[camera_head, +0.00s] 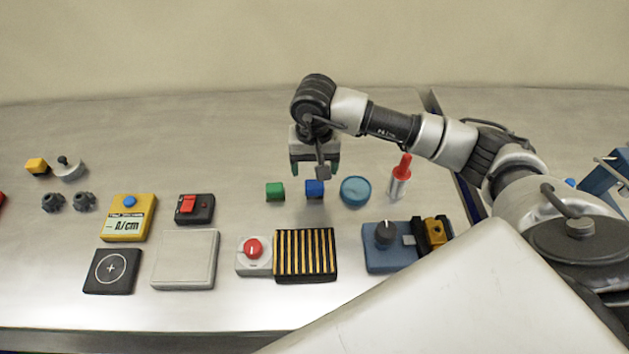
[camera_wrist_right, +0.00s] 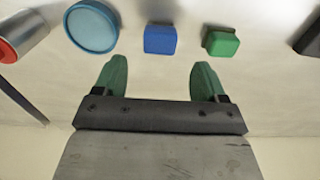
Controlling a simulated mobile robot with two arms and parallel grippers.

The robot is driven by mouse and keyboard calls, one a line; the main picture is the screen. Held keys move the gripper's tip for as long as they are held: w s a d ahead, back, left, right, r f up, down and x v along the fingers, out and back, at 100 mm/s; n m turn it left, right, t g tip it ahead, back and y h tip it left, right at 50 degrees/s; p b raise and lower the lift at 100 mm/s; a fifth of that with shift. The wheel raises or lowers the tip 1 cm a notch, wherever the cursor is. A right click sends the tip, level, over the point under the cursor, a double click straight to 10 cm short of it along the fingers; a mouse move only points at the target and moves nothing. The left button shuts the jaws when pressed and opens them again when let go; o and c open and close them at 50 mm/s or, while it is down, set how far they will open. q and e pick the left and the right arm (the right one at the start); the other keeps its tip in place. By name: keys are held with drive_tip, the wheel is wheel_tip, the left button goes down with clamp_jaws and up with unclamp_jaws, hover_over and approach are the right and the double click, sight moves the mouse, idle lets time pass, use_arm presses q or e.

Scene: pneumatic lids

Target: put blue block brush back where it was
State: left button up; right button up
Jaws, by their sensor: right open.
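A small blue block (camera_head: 314,188), which fits the blue block brush, stands on the metal table between a green block and a round blue lid. It also shows in the right wrist view (camera_wrist_right: 160,39), just beyond the fingertips and roughly centred between them. Any bristles on it cannot be made out. My right gripper (camera_head: 315,170) hangs right behind the blue block with its green fingers spread. In the right wrist view my right gripper (camera_wrist_right: 160,70) is open and empty. My left gripper is not in view.
The green block (camera_head: 275,191) and the round blue lid (camera_head: 355,191) flank the blue block closely. A red-tipped cylinder (camera_head: 400,178) stands farther right. A black-and-yellow striped block (camera_head: 305,255) and red-knob box (camera_head: 254,255) sit in front. The table left of the green block has free room.

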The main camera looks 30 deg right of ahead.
sight(315, 183)
wheel_tip(315, 183, up, 5)
drive_tip(key=shift+r+b, duration=0.1)
drive_tip(key=shift+b, duration=0.25)
drive_tip(key=shift+s, duration=0.1)
idle(0.3)
